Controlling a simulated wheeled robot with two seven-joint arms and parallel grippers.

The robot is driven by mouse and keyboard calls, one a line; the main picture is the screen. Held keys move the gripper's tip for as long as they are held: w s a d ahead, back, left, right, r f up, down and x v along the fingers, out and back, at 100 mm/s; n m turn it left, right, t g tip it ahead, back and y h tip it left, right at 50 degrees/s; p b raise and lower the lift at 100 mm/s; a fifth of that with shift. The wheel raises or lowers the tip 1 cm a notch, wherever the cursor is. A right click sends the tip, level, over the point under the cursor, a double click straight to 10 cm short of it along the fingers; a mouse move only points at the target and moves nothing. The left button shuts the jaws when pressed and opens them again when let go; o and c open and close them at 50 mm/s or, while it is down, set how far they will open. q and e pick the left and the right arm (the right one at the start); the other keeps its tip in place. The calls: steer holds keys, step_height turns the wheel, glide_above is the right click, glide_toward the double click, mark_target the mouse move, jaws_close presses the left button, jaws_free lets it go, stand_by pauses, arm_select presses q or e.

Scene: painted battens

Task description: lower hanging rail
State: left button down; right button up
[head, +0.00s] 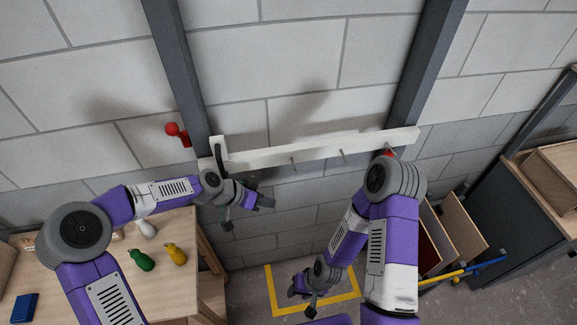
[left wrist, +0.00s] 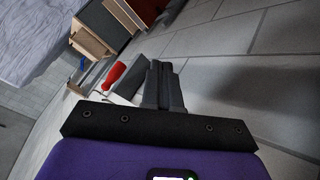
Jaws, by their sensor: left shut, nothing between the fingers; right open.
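The rail (head: 300,150) is a long white batten with small pegs. It spans two dark posts on the block wall, its left end lower in the picture than its right. A red knob (head: 177,130) sticks out by the left post. A red part (head: 388,153) shows under the rail's right end, partly hidden by my right arm. My left gripper (head: 262,202) is shut and empty, below the rail's left part and apart from it. In the left wrist view its fingers (left wrist: 163,85) are together, beside a red handle (left wrist: 115,76). My right gripper (head: 304,294) is open and empty, low over the floor.
A wooden table (head: 180,225) at left holds a green (head: 141,260), a yellow (head: 177,254) and a white pear-shaped object (head: 146,229). Yellow tape (head: 290,313) marks the floor. Wooden boxes (head: 460,235) and a dark cabinet (head: 505,215) stand at right.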

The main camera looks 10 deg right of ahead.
arm_select(q)
steer(key=w+a+r+m+h, duration=0.15)
steer(key=r+m, duration=0.25)
steer(key=r, duration=0.5)
steer(key=w+r+m, duration=0.2)
steer(key=r+m, duration=0.3)
steer(key=r, duration=0.5)
steer(key=s+a+f+x, duration=0.1)
steer(key=f+x, duration=0.1)
steer(key=x, duration=1.1)
steer(key=shift+w+a+g, duration=0.25)
steer(key=shift+g, duration=0.05)
step_height(320, 180, down, 7)
steer(key=shift+r, duration=0.1)
